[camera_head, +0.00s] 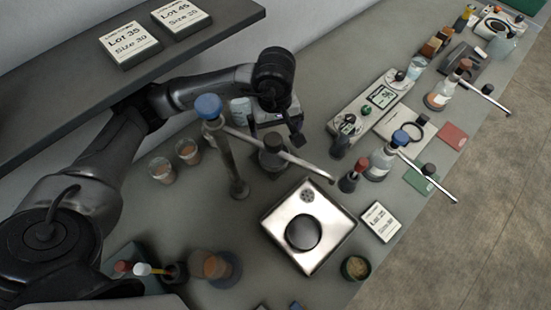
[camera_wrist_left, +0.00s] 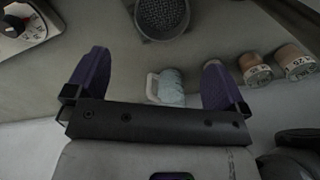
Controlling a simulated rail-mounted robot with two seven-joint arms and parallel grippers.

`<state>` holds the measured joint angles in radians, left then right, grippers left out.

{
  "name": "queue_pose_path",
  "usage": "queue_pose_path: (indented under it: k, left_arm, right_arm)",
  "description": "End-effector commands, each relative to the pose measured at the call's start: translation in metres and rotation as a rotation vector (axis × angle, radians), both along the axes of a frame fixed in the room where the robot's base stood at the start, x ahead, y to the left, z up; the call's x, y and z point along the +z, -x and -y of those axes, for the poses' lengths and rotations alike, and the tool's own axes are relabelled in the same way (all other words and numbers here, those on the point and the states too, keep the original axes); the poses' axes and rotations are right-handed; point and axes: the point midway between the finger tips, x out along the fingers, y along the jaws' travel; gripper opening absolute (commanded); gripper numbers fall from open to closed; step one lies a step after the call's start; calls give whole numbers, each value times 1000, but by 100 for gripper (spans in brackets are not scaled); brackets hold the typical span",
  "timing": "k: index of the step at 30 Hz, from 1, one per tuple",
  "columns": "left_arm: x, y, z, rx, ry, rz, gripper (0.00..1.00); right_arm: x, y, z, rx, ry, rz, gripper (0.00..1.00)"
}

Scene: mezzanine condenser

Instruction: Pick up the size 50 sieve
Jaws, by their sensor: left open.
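A dark round vessel with a mesh face (camera_wrist_left: 162,14) is at the top of the left wrist view and seems to be a sieve. It looks like the dark round object (camera_head: 271,155) behind the steel balance in the head view. I cannot read a size on it, so I cannot tell if it is size 50. My left gripper (camera_head: 279,126) hangs over the bench near it. In the left wrist view the purple fingers (camera_wrist_left: 155,62) are spread and empty, with the mesh vessel beyond them. My right gripper is not in view.
A clamp stand (camera_head: 233,165) with a long rod crosses close to my left gripper. A steel balance (camera_head: 325,255) stands in front. Two brown-filled jars (camera_head: 187,152) are to the left, and a pale bluish beaker (camera_wrist_left: 168,86) shows between the fingers. A shelf (camera_head: 215,22) overhangs the back.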

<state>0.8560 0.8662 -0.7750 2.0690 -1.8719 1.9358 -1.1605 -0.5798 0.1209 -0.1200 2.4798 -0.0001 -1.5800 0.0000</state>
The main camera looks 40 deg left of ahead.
Motion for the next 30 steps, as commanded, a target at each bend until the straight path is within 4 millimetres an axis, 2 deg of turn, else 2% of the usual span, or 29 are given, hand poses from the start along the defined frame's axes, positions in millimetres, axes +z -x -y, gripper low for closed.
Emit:
queue_pose_path:
  k: [12,23,30]
  left_arm:
    - [-66,1,-3,1,-17,-6,100]
    - [-88,1,-3,1,-16,-3,100]
    - [-120,1,-5,1,-15,-5,100]
  right_arm:
    - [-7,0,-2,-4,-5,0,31]
    - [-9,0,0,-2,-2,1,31]
    - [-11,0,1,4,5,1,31]
